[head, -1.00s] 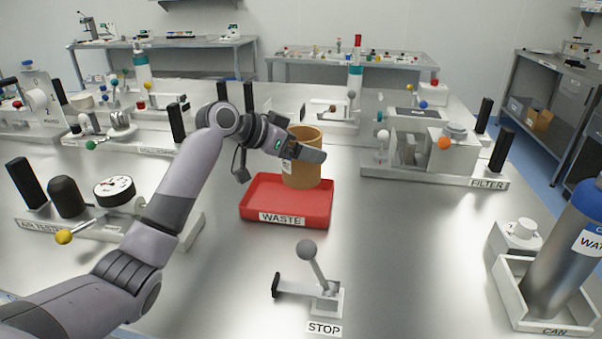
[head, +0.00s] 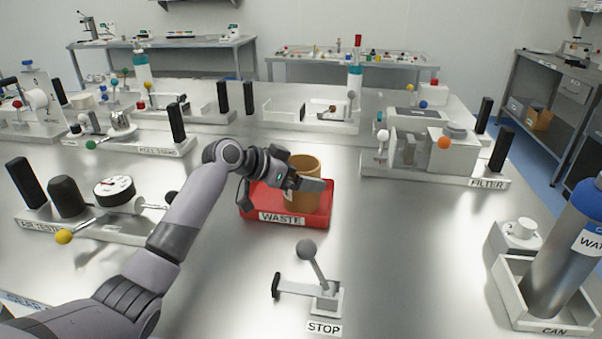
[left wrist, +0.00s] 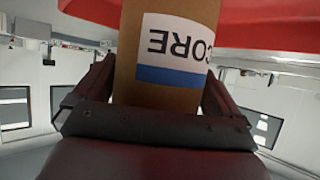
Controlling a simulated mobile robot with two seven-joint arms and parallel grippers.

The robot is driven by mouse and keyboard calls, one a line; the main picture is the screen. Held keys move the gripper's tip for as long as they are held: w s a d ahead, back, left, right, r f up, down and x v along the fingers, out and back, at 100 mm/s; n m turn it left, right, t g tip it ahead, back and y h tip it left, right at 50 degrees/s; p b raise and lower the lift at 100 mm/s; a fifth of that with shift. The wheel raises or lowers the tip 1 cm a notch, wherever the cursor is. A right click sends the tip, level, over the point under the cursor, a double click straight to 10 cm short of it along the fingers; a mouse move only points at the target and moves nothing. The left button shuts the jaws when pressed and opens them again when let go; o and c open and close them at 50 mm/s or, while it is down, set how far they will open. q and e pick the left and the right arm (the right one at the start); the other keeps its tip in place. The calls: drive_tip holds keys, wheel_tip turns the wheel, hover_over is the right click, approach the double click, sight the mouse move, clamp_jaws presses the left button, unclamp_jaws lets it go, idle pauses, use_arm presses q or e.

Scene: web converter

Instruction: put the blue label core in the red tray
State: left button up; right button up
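The label core (head: 303,203) is a brown cardboard cylinder. In the left wrist view the core (left wrist: 130,60) carries a white label reading CORE with a blue stripe. The red tray (head: 258,207), marked WASTE, stands mid-table in the head view. The core is upright within the tray's outline, low between its walls; I cannot tell whether its base touches the tray floor. My left gripper (head: 311,185) is shut on the core, with a finger on either side in the left wrist view. My right gripper is not in view.
A STOP lever (head: 320,285) stands in front of the tray. The air tester (head: 110,215) is at left and the FILTER unit (head: 450,165) at right. A grey can (head: 550,255) stands front right. Bare table lies right of the tray.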

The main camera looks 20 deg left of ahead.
use_arm(q)
drive_tip(key=shift+s+a+r+p, duration=0.1)
drive_tip(key=shift+r+p, duration=0.2)
drive_tip(key=p+v, duration=0.4)
drive_tip(key=v, duration=0.7)
drive_tip(key=shift+s+a, duration=0.2)
drive_tip(key=shift+s, duration=0.05)
